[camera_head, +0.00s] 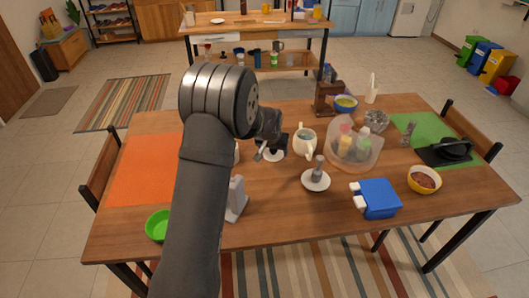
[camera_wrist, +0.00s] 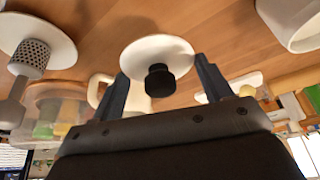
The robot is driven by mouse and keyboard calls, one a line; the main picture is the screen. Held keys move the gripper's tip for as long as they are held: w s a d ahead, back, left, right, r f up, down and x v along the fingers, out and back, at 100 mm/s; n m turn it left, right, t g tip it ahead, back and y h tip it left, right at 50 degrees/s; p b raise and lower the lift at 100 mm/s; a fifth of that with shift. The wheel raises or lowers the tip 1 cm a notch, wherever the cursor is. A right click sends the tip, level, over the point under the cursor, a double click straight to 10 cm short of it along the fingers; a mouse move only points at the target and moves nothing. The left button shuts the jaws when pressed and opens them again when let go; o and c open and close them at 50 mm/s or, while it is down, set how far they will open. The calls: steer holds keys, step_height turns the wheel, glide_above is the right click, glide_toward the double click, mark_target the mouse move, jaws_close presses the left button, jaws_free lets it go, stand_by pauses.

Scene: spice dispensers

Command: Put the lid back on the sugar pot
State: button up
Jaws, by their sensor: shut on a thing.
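The lid is a white disc with a black knob. In the wrist view the lid (camera_wrist: 150,52) lies between my two fingers, knob toward the camera. My gripper (camera_wrist: 165,82) is shut on it. In the head view my gripper (camera_head: 272,150) is over the table's middle, with the white lid (camera_head: 272,156) just below it. The white two-handled pot (camera_head: 305,142), which looks like the sugar pot, stands upright just right of my gripper, with its top uncovered. Part of a white pot (camera_wrist: 100,88) also shows behind the left finger in the wrist view.
A grey shaker (camera_head: 319,165) stands on a white saucer (camera_head: 316,183) in front of the pot. A clear container (camera_head: 366,160) of bottles is to the right. A blue box (camera_head: 378,200) and a green bowl (camera_head: 159,225) are nearer. The orange mat (camera_head: 150,170) is clear.

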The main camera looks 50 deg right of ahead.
steer(key=s+r, duration=0.4)
steer(key=s, duration=0.2)
steer(key=w+a+r+m+g+y, duration=0.2)
steer(key=w+a+r+m+g, duration=0.1)
steer(key=w+m, duration=0.8)
steer(key=w+a+r+m+g+y, duration=0.2)
steer(key=w+a+m+g, duration=0.15)
steer(key=w+m, duration=0.8)
step_height(320, 180, down, 7)
steer(key=shift+w+f, duration=0.15)
steer(key=shift+f, duration=0.05)
steer(key=shift+f, duration=0.5)
stand_by(1.5)
steer(key=o, duration=1.1)
steer(key=shift+c, duration=0.2)
steer(key=v, duration=1.2)
